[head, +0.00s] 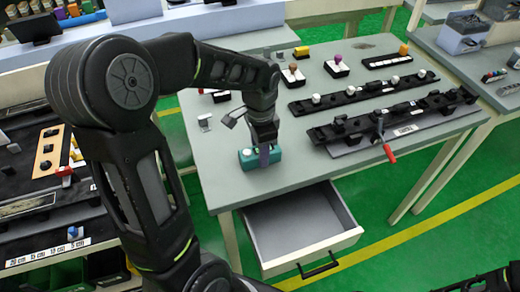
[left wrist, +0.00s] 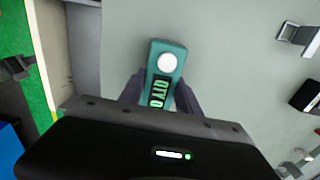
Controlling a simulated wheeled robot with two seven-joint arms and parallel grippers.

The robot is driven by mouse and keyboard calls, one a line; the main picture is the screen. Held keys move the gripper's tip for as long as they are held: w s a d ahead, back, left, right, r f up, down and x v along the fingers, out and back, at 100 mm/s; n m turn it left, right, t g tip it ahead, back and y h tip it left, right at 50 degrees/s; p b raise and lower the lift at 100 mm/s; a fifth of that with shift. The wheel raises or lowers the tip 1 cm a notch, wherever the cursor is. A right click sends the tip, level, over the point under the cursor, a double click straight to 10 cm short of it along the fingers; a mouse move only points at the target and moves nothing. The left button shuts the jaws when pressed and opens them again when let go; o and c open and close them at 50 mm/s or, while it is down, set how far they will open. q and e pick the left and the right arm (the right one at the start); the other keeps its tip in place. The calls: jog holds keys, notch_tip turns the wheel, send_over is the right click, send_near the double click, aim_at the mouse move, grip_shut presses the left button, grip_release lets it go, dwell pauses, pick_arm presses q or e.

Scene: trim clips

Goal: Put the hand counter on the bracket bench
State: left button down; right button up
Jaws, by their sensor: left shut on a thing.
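The hand counter (head: 246,158) is a small teal box with a white round button and a dark display. It is at the front left of the grey bench top (head: 230,186), above the open drawer. In the left wrist view the hand counter (left wrist: 165,64) shows its button and a display reading "QTY 0". My left gripper (head: 264,153) points down and is shut on the hand counter, with a finger (left wrist: 132,90) on each side of it. Whether the counter touches the bench top or hangs just above it, I cannot tell. My right gripper is not in view.
An open, empty drawer (head: 298,222) juts out below the bench's front edge. Black rails (head: 390,117) with clips and a red-handled clamp (head: 388,150) lie at the right of the bench. Small blocks with coloured knobs (head: 336,64) stand at the back. A small metal piece (head: 205,121) lies left.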

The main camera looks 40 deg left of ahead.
pick_arm(q)
jog(key=shift+f, duration=0.2)
jog(key=c, duration=0.9)
grip_release()
jog(key=shift+o, duration=0.2)
jog(key=shift+r, duration=0.2)
notch_tip(320, 180, up, 12)
